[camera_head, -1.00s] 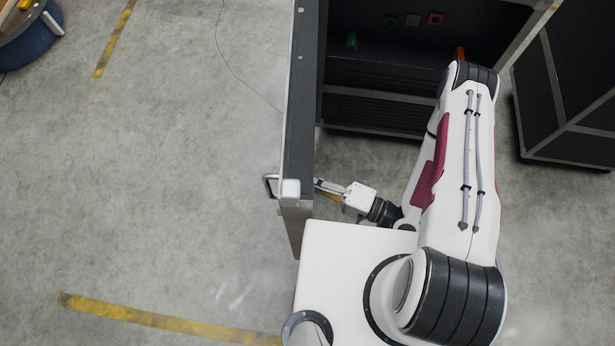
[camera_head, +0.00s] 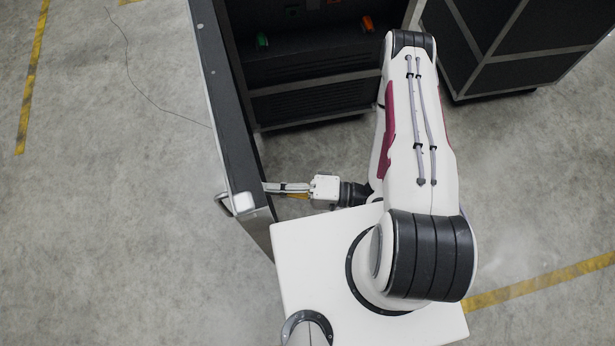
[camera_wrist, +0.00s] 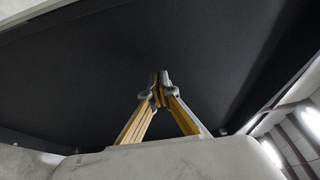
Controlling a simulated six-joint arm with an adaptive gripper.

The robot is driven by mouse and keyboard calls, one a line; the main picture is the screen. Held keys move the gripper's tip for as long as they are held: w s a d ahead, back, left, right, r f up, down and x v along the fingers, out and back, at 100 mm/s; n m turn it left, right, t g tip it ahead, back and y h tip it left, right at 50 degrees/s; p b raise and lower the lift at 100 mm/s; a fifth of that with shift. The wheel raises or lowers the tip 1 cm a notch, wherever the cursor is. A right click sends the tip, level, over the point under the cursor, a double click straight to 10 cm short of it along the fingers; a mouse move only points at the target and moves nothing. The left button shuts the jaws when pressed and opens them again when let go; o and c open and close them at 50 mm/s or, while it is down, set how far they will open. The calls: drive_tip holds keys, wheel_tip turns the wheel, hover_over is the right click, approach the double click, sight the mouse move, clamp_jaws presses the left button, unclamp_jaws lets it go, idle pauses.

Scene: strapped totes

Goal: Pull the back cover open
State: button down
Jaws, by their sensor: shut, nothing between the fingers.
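The back cover (camera_head: 226,105) is a dark panel with a metal frame, swung well out from the dark cabinet (camera_head: 310,90). Its grey handle (camera_head: 224,204) is on the outer face near the free end, on the left side. My gripper (camera_head: 268,188) is shut and empty on the inner side of the cover, its tips at or very close to the panel. In the wrist view my fingertips (camera_wrist: 160,85) meet in front of the cover's dark inner face (camera_wrist: 90,60). I cannot tell whether they touch it.
Inside the cabinet are a green item (camera_head: 262,40) and an orange item (camera_head: 367,24). Another dark case (camera_head: 500,50) stands at the right.

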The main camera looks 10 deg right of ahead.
drive_tip(key=v, duration=0.9)
drive_tip(key=shift+d, duration=0.2)
idle(0.6)
idle(0.8)
